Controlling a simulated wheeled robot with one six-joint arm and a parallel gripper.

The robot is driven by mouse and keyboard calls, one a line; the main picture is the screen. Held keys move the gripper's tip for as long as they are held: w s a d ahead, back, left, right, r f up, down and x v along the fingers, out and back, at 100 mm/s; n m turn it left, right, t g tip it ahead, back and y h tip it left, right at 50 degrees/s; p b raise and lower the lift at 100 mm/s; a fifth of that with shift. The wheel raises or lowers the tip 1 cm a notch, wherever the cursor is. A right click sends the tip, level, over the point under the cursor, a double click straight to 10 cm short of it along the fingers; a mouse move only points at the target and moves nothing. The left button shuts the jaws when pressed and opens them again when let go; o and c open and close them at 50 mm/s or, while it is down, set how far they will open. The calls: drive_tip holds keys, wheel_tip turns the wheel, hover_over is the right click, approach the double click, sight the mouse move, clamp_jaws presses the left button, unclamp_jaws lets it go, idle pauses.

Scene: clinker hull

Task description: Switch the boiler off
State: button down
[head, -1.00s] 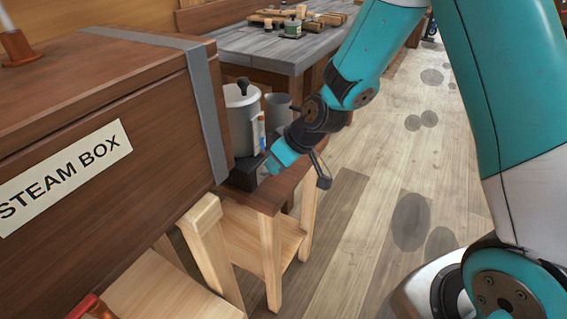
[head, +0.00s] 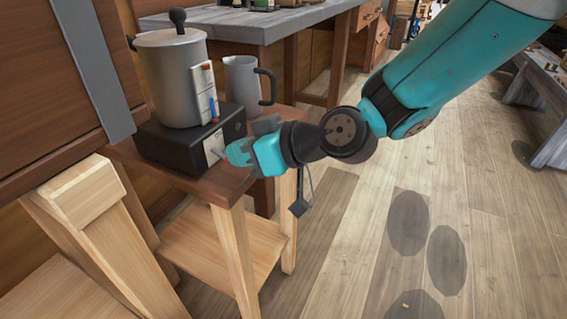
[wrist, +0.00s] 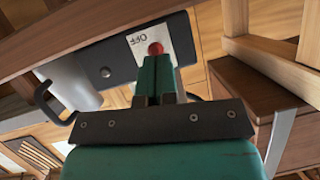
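The boiler is a grey lidded pot (head: 172,85) with a sight gauge, on a black base (head: 165,148) on a small wooden stand. A pale switch plate (head: 213,147) is on the base's right-hand face. In the wrist view the plate (wrist: 141,40) reads OFF upside down, and a red round knob (wrist: 156,48) shows just beyond my fingertips. My gripper (head: 232,153) is at the plate, pointing left. In the wrist view its teal fingers (wrist: 157,66) are together, with no clear gap. I cannot tell whether they touch the knob. The rest of the plate is hidden by the fingers.
A grey jug (head: 241,80) stands right behind the boiler. The wooden steam box (head: 40,90) with a grey strap is close on the left. A grey-topped workbench (head: 270,25) is behind. Wooden trestle legs (head: 100,225) are in front; the floor to the right is open.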

drive_tip(key=shift+s+a+f+y+b, duration=0.15)
drive_tip(key=shift+f+y+b, duration=0.15)
drive_tip(key=shift+f+b, duration=0.15)
drive_tip(key=shift+r+p, duration=0.45)
drive_tip(key=shift+p, duration=0.1)
drive_tip(key=shift+r, duration=0.1)
drive_tip(key=shift+w+r+p, duration=0.2)
drive_tip(key=shift+r+p, duration=0.35)
drive_tip(key=shift+r, duration=0.1)
